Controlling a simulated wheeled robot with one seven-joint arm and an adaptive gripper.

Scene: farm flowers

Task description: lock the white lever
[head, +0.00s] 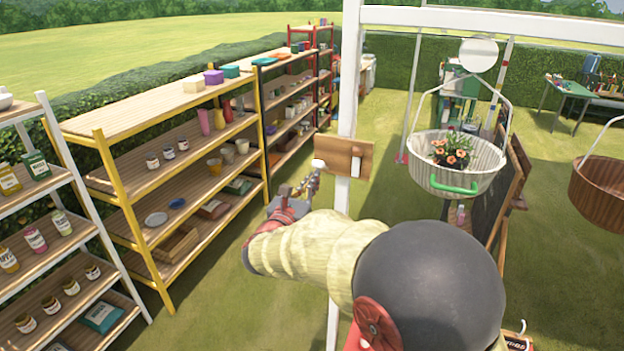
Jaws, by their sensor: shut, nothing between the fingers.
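A wooden board (351,155) is fixed across the white post (347,95) in the middle of the head view. A small white piece (318,165), which looks like the end of the white lever, shows at the board's left edge. My gripper (313,178) is at the end of my arm, just below and left of this white piece. Its fingers are shut and empty. Whether they touch the white piece cannot be told.
A white hanging basket (468,165) with orange flowers and a green handle hangs right of the post. A brown basket (601,190) hangs at the right edge. A yellow-framed shelf (130,194) and a white-framed shelf (88,222) stand on the left. Grass lies between shelves and post.

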